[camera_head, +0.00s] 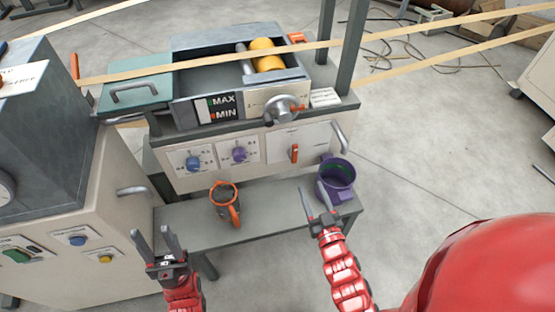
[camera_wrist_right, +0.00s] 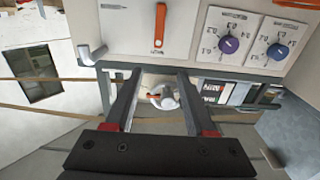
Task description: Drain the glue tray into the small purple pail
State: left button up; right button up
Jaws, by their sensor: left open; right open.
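The glue tray (camera_head: 214,78) is a grey open trough on top of the machine, with a yellow roller (camera_head: 268,55) in it and a MAX/MIN gauge (camera_head: 216,108) on its front. An orange lever (camera_head: 294,153) points up and down on the panel below; it also shows in the right wrist view (camera_wrist_right: 160,24). The purple pail (camera_head: 338,176) stands upright on the low shelf. My right gripper (camera_head: 312,190) is open and empty beside the pail's left side in the picture; contact cannot be told. My left gripper (camera_head: 155,236) is open and empty, in front of the shelf's left end.
A grey jug with orange rim and handle (camera_head: 224,197) stands on the shelf (camera_head: 268,212). A blue knob (camera_head: 193,163), a purple knob (camera_head: 239,154) and a handwheel (camera_head: 284,109) are on the machine. A cabinet (camera_head: 70,200) stands at the left. Open floor (camera_head: 430,150) lies right.

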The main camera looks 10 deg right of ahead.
aim_at(296, 149)
jog(key=w, duration=1.7)
jog(key=shift+w+a+f, duration=0.15)
jog(key=shift+f, duration=0.1)
jog(key=shift+c, duration=0.3)
grip_shut()
dwell(0.4)
